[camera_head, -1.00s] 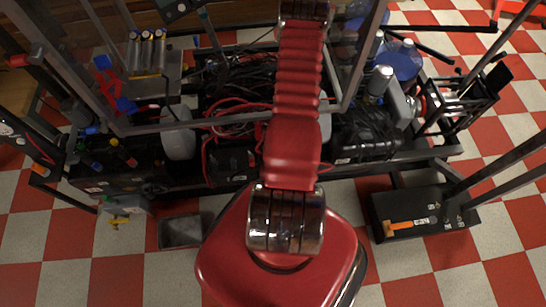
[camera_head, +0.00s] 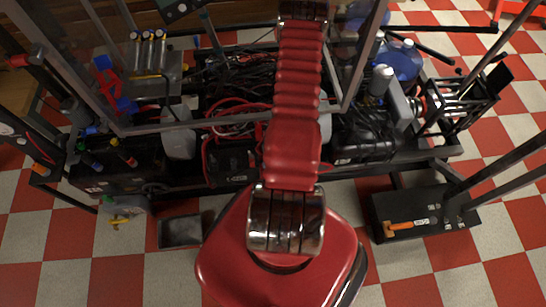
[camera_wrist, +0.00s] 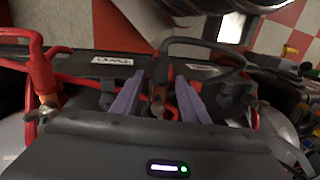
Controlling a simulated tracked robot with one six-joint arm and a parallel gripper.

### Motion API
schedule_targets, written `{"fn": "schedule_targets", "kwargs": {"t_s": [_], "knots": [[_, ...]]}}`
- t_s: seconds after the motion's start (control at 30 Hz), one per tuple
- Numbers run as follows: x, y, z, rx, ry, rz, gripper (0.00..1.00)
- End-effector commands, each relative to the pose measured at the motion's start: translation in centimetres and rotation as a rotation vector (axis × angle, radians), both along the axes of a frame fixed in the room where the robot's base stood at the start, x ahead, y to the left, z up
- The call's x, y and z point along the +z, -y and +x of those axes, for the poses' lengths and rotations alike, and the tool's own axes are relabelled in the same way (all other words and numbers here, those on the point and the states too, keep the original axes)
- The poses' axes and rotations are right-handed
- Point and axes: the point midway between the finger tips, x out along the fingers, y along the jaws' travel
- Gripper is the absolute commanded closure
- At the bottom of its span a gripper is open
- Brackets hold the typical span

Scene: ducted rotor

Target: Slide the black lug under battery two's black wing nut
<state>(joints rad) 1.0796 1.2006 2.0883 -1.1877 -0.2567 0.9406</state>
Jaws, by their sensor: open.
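In the wrist view my gripper (camera_wrist: 160,84) is open, with its two purple fingers apart. A black cable (camera_wrist: 205,43) arches over and comes down between the fingers. Its lower end, with a small brownish metal piece (camera_wrist: 158,103), sits between the fingers. I cannot tell whether this is the lug, the stud or the wing nut. A dark battery (camera_wrist: 85,64) with a white label lies behind the fingers. In the head view my red arm covers my gripper, and the lug and wing nut cannot be made out.
A red cable (camera_wrist: 37,70) with a metal terminal stands left of the fingers in the wrist view. In the head view, frame bars (camera_head: 200,122) and red cables (camera_head: 235,112) crowd the work area. A grey tray (camera_head: 180,231) and a black box (camera_head: 412,212) stand on the checkered floor.

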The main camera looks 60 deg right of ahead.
Motion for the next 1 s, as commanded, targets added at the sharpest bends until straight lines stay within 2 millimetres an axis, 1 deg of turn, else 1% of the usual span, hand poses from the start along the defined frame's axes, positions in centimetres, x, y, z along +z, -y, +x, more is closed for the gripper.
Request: {"fn": "schedule_targets", "kwargs": {"t_s": [0.17, 0.27, 1.0], "knots": [[0.3, 0.0, -0.1, 0.000, -0.001, 0.001, 0.59], [0.9, 0.1, -0.1, 0.001, 0.000, 0.000, 0.59], [8.2, 1.3, -1.5, 0.000, 0.001, -0.002, 0.59]]}}
